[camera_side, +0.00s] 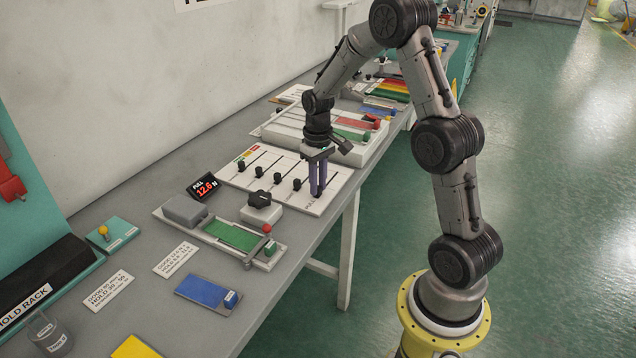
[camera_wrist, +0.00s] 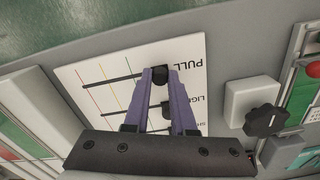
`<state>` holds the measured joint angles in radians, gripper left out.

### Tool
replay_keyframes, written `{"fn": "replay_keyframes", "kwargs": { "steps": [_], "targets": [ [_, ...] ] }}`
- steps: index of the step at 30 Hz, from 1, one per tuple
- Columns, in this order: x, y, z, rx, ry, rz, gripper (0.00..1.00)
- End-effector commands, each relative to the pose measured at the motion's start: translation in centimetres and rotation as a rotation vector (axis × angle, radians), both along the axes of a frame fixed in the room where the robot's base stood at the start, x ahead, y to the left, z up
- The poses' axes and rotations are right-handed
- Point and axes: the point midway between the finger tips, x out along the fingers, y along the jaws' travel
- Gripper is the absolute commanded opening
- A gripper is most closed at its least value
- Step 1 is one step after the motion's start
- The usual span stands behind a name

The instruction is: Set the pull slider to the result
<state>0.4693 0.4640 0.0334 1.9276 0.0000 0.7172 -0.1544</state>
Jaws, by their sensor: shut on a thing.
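The white slider board (camera_side: 340,178) lies on the bench with several black knobs on dark slots. The wrist view shows the board (camera_wrist: 118,65) with thin red, yellow and green lines crossing the slots. The pull slider knob (camera_wrist: 160,71) is black and sits at the slot end beside the printed word PULL. My gripper (camera_side: 317,193) is down at the board's near right edge, and its purple fingers (camera_wrist: 160,76) are shut on this knob. In the side view the fingers hide the knob. A black display (camera_side: 203,187) reads PULL 12.6 N in red and white.
Other black knobs, such as one (camera_side: 297,184), stand just left of my fingers. A white block with a black star knob (camera_side: 260,199) is in front of the board. A green-topped fixture with a red ball lever (camera_side: 267,229) lies nearer the camera.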

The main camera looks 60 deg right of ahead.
Motion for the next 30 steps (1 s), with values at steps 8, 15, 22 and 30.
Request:
{"fn": "replay_keyframes", "kwargs": {
  "steps": [8,15,22,30],
  "targets": [
    [0.1,-2.4,0.1,-0.002,-0.003,-0.004,0.00],
    [0.1,-4.1,0.2,-0.002,-0.003,0.000,0.00],
    [0.1,-4.1,0.2,-0.002,-0.004,0.000,0.38],
    [0.0,-4.0,0.1,-0.001,-0.002,0.000,0.55]
  ]
}}
